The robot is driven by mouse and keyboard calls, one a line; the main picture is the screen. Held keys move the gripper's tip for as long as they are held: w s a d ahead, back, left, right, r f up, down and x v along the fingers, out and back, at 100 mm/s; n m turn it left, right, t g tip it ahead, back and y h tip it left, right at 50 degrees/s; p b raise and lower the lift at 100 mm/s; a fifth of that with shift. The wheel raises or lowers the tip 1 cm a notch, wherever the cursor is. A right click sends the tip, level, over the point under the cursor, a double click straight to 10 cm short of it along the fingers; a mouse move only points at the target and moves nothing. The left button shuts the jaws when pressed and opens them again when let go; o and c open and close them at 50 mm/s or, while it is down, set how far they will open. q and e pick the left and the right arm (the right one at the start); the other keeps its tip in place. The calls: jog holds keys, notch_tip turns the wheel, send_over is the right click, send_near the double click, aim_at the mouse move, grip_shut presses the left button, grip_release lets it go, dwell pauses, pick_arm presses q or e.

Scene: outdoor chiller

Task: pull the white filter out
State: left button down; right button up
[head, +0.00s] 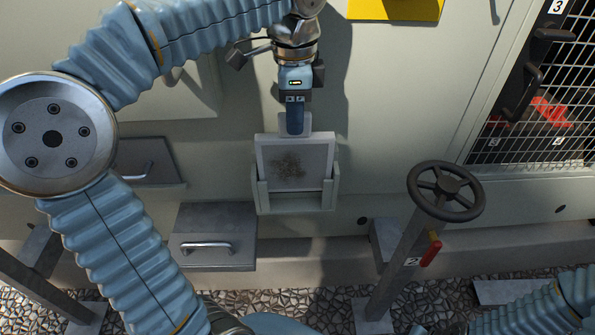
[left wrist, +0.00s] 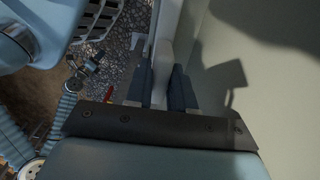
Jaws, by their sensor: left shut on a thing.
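The white filter (head: 295,162) is a flat square panel with a brown dirt patch in its middle and a small tab on top. It stands upright in the pale holder (head: 297,205) on the wall. Its lower edge and sides sit behind the holder's front, and most of its face shows above it. My left gripper (head: 295,128) comes down from above and is shut on the filter's top tab. In the left wrist view the two dark fingers (left wrist: 160,85) have the pale tab (left wrist: 161,62) between them. My right gripper is out of view.
A handwheel valve (head: 447,190) on a post stands right of the holder. A grey drawer-like box (head: 212,243) with a handle is below left. A mesh-covered opening (head: 535,115) is at the upper right. The wall between holder and handwheel is clear.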

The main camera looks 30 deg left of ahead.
pick_arm(q)
jog(key=shift+r, duration=4.15)
jog(key=c, duration=1.5)
grip_release()
grip_shut()
